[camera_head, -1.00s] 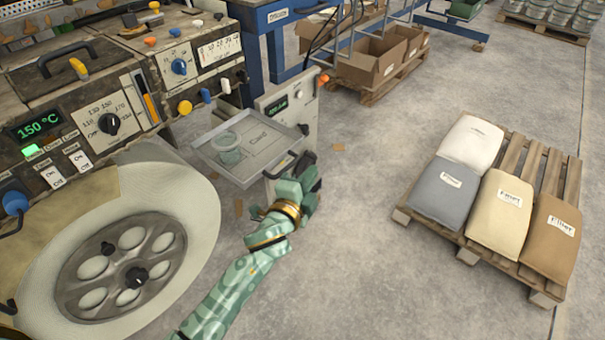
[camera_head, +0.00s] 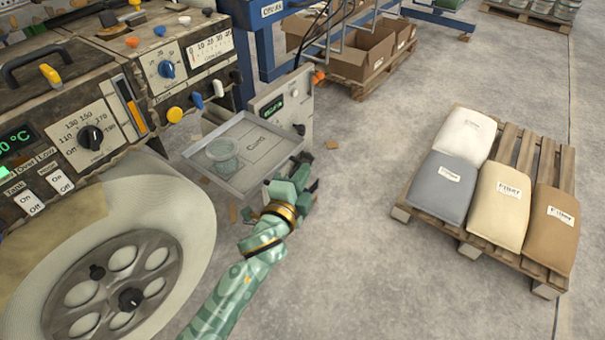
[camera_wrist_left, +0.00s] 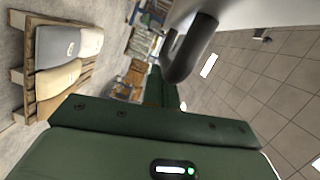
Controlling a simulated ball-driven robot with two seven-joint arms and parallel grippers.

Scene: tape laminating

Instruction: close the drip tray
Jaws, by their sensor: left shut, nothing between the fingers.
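The drip tray (camera_head: 200,168) is a shallow grey metal tray sticking out from the side of the machine, so it stands open. A round clear dish (camera_head: 222,150) and a panel marked "Card" lie in it. My left gripper (camera_head: 296,174) is shut and empty at the tray's front right edge, covering most of the tray's dark handle. I cannot tell whether it touches the tray. In the left wrist view a dark curved bar (camera_wrist_left: 192,48), apparently the handle, is close in front of the green gripper body. My right gripper is not in view.
The worn machine with knobs and a large pale roller (camera_head: 190,215) stands left of the tray. A grey control box (camera_head: 284,108) is behind it. A pallet of filler bags (camera_head: 500,205) stands at the right.

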